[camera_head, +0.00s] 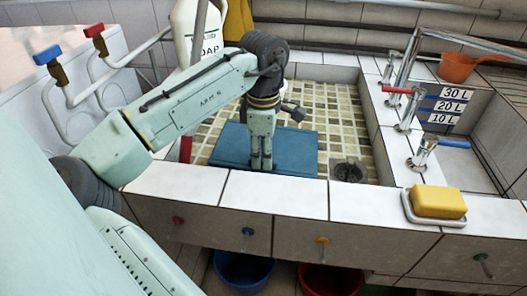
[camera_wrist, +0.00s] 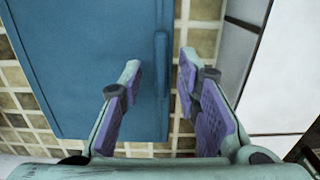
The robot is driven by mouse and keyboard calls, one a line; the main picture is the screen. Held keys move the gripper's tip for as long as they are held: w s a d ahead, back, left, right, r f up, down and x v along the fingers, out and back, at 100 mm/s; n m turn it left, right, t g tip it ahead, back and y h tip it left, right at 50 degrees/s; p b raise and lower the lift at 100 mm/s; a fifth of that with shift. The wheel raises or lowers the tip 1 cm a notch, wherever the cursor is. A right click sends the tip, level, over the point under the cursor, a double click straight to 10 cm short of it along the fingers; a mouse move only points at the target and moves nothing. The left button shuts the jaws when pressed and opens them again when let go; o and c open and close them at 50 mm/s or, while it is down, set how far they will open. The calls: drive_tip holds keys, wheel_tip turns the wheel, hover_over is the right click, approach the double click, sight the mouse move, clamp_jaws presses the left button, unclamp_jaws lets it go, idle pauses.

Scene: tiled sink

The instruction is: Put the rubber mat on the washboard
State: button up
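A flat blue rectangular slab (camera_head: 300,150), which looks like the rubber mat, lies in the tiled sink basin. In the wrist view the blue slab (camera_wrist: 90,60) fills the left half, with a raised ridge (camera_wrist: 161,75) along its right edge. My gripper (camera_head: 261,166) points down over the slab's near part. In the wrist view my gripper (camera_wrist: 160,66) is open, with purple-padded fingers apart on either side of the ridge. I cannot tell whether the fingers touch it. I cannot make out a separate washboard.
A drain (camera_head: 349,171) lies right of the slab. The white tiled sink rim (camera_head: 275,194) runs in front. A yellow sponge or soap (camera_head: 438,201) sits on a dish at the right. Taps (camera_head: 408,112) stand on the divider, and a soap bottle (camera_head: 190,30) stands behind my arm.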

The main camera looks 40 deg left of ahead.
wheel_tip(320, 180, up, 12)
idle(0.5)
